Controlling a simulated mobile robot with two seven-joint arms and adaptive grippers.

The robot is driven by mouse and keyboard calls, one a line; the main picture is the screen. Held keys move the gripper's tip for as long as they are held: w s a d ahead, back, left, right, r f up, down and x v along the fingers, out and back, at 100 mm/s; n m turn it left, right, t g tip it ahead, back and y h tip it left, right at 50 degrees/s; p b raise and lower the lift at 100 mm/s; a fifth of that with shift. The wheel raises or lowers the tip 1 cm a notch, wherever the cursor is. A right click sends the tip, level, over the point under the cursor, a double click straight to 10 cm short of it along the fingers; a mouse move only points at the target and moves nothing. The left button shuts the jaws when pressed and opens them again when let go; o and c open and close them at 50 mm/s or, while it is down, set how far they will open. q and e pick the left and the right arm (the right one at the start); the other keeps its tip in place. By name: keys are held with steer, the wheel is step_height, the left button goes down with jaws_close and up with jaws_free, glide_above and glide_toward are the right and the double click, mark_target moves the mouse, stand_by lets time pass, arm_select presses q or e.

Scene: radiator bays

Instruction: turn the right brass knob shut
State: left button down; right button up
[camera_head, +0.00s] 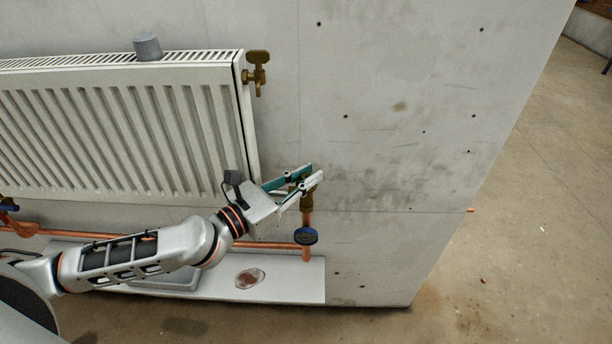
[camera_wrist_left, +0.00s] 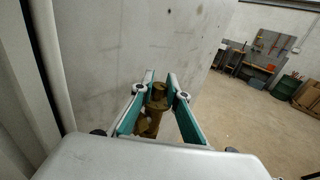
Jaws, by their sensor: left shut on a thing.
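The radiator (camera_head: 115,125) hangs on the grey wall. At its lower right corner a brass valve (camera_head: 307,203) sits on top of an upright copper pipe. My left gripper (camera_head: 308,180) is at the top of this valve with its teal-padded fingers on either side of the brass knob. In the left wrist view the brass knob (camera_wrist_left: 158,93) shows between the two fingertips (camera_wrist_left: 161,86), and the gripper is shut on it. The fingers partly hide the knob, so its turn angle cannot be told. My right gripper is not in view.
A brass T-shaped valve (camera_head: 257,74) sticks out at the radiator's upper right. A grey cylinder (camera_head: 147,47) stands on the radiator. A pale board (camera_head: 300,285) lies below.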

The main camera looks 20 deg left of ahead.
arm_select(q)
steer(key=shift+r, duration=0.1)
steer(key=c, duration=2)
jaws_free()
steer(key=shift+w, duration=0.1)
steer(key=shift+o, duration=0.2)
steer(key=shift+s+a, duration=0.15)
steer(key=shift+s, duration=0.25)
steer(key=v, duration=1.1)
steer(key=shift+s, duration=0.1)
